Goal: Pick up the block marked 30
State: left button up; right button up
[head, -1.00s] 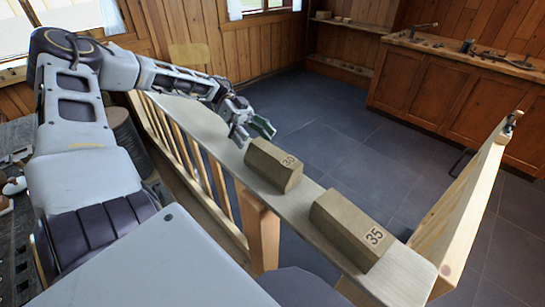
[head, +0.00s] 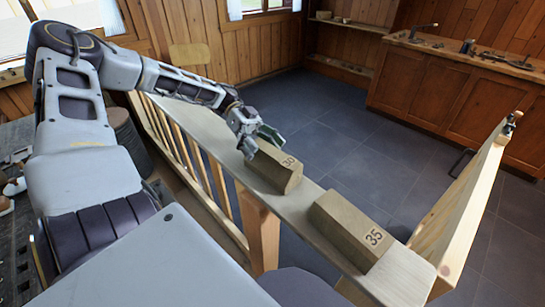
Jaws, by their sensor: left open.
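The block marked 30 (head: 272,172) is a brown wooden block lying on a narrow pale plank (head: 209,128), near the middle of the head view. Its number shows on the end face turned to the right. My left gripper (head: 263,146) is open at the far-left end of this block, its fingers overlapping the block's far end in the picture. I cannot tell whether they touch it. A second block, marked 35 (head: 345,228), lies closer on the same plank. My right gripper is not in view.
The plank tops a slatted railing (head: 180,145). A workbench with tools (head: 450,95) stands against the back wall. The dark tiled floor (head: 350,125) beyond the plank is clear.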

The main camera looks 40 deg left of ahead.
aim_at(272, 164)
pick_arm(q)
jog(key=shift+x, duration=1.25)
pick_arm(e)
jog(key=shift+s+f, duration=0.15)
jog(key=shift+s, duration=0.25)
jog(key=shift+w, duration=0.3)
